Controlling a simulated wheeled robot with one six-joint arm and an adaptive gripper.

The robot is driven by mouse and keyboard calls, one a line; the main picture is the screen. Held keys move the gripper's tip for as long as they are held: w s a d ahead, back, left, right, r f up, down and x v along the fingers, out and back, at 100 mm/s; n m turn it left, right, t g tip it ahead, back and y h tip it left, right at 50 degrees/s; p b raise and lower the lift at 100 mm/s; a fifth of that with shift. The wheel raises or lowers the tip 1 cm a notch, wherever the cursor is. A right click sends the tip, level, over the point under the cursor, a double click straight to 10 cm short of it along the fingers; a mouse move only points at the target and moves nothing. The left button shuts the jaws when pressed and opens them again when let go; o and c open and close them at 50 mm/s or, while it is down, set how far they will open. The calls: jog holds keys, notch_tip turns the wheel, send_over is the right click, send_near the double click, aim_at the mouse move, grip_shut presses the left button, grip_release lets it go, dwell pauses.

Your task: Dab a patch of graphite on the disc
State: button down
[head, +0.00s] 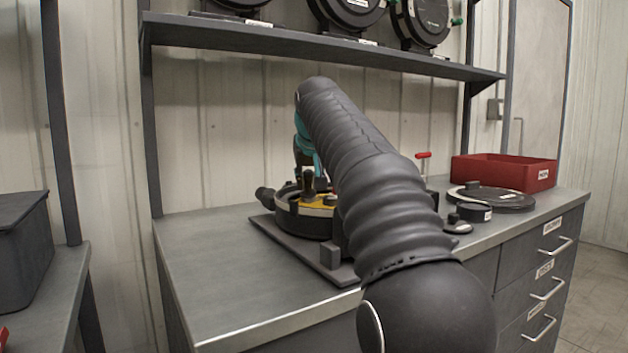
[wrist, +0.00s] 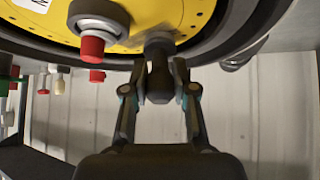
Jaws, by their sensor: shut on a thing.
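The yellow disc (head: 318,201) sits in a round dark housing (head: 290,222) on the bench, mostly hidden behind my arm. In the wrist view the disc (wrist: 40,18) fills the top, with a row of small holes near its rim. My gripper (wrist: 160,88) is shut on a dark, round-ended dabber (wrist: 158,80). The dabber's far end is at the disc's face near the rim, where a grey blurred area shows. I cannot tell whether this is the pad or graphite on the disc. In the head view the dark handle (head: 308,183) stands just above the disc.
A red-tipped grey knob (wrist: 95,30) sits close beside the dabber. A red bin (head: 505,171), a dark round plate (head: 492,198) and a small round tin (head: 470,212) are on the bench's right. A shelf (head: 330,48) runs above. The bench's left front is clear.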

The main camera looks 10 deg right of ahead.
jog(key=shift+s+a, duration=0.5)
jog(key=shift+a, duration=0.2)
jog(key=shift+s+a, duration=0.45)
jog(key=shift+a, duration=0.2)
jog(key=shift+w+d, duration=0.1)
jog(key=shift+w+d+p, duration=0.4)
jog(key=shift+w+d, duration=0.05)
jog(key=shift+d, duration=0.2)
jog(key=shift+w+d+p, duration=0.35)
jog(key=shift+w+d, duration=0.1)
jog(key=shift+d, duration=0.2)
jog(key=shift+w+d, duration=0.6)
jog(key=shift+d, duration=0.25)
jog(key=shift+w+d, duration=0.6)
jog(key=shift+d, duration=0.3)
jog(key=shift+w+d, duration=0.6)
jog(key=shift+d, duration=0.25)
